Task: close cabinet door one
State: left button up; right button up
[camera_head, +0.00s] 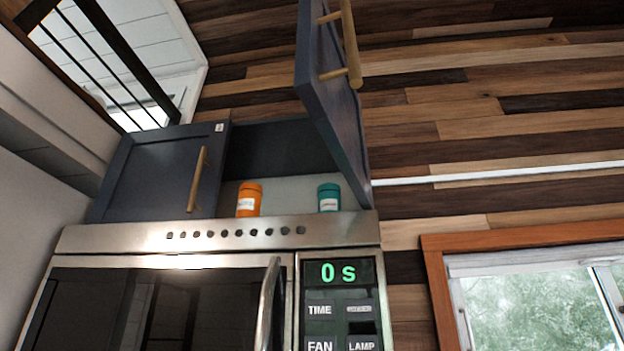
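The dark blue wall cabinet above the microwave has two doors. The right door (333,105) stands wide open, swung out toward me, with a brass bar handle (351,45) on its outer face. The left door (160,175) covers the left part of the cabinet; I cannot tell if it is fully shut or slightly ajar. It has a brass handle (197,180) and a small white label (219,127) at its upper right corner, too small to read surely. No number shows on the right door. Neither of my grippers is in view.
Inside the open cabinet stand an orange jar (249,200) and a teal jar (328,198), both upright. A steel microwave (200,236) showing "0 s" is below. A white rail (500,174) runs along the wood wall, above a window (530,305). A black railing (95,55) is at upper left.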

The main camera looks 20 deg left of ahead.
aim_at(326, 83)
jog(key=u, duration=0.35)
jog(key=k, duration=1.05)
jog(key=z, duration=0.05)
